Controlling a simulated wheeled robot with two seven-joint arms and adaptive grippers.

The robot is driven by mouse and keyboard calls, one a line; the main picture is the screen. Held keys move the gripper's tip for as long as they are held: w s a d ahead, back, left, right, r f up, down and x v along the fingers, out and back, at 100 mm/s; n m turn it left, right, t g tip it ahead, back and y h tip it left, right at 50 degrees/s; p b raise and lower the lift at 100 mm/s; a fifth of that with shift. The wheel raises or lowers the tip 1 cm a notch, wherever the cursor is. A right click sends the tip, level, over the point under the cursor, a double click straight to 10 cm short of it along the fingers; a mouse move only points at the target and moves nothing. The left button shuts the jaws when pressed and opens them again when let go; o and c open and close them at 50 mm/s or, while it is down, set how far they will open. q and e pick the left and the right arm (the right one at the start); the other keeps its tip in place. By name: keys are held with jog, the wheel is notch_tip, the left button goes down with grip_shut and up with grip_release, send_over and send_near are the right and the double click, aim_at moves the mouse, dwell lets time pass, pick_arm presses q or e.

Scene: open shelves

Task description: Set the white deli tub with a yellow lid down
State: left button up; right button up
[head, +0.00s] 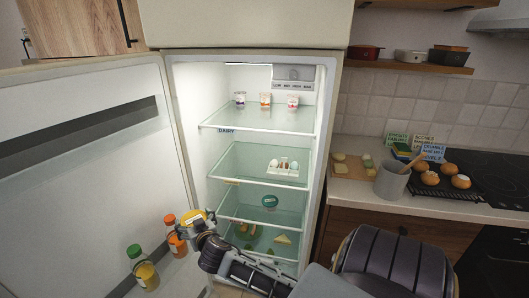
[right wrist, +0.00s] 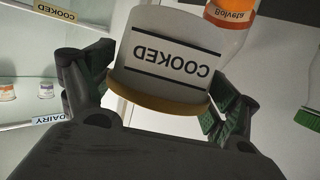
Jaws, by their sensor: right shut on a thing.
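The white deli tub with a yellow lid (head: 192,218) is in front of the open fridge, near the inside of its door, in the head view. My right gripper (head: 203,232) is shut on it. In the right wrist view the white tub (right wrist: 165,58) sits between the two fingers, with a label reading COOKED upside down in the picture and the yellow lid's edge toward the camera. It appears held in the air, clear of the shelves. My left gripper is not in view.
The fridge has glass shelves: several small pots (head: 265,101) above, an egg tray (head: 284,168) in the middle, a teal-lidded tub (head: 270,202) below, with free room beside it. Bottles (head: 145,272) stand in the open door (head: 80,190). A counter (head: 350,195) is at right.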

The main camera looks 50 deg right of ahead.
pick_arm(q)
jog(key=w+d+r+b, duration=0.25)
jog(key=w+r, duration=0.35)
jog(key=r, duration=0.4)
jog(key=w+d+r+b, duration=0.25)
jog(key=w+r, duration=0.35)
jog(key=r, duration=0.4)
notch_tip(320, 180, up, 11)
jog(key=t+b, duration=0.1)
jog(key=b, duration=0.1)
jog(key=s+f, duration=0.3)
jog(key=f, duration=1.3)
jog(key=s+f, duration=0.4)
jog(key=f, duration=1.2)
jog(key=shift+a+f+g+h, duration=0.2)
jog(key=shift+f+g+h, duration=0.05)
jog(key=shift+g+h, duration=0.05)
pick_arm(e)
jog(key=w+d+r+m+g+h, duration=0.2)
jog(key=d+m+g+h, duration=0.1)
jog(key=d, duration=0.4)
jog(key=w+d+r+m+g+h, duration=0.2)
jog(key=w+d+r+m+h, duration=0.1)
jog(key=d, duration=0.5)
jog(key=w+d+r+m+g+h, duration=0.2)
jog(key=w+d+r+m+g, duration=0.1)
jog(key=d, duration=0.4)
jog(key=shift+w+d+r+m+g+h, duration=0.15)
jog(key=shift+d+r+m+g+h, duration=0.2)
jog(key=shift+m, duration=0.25)
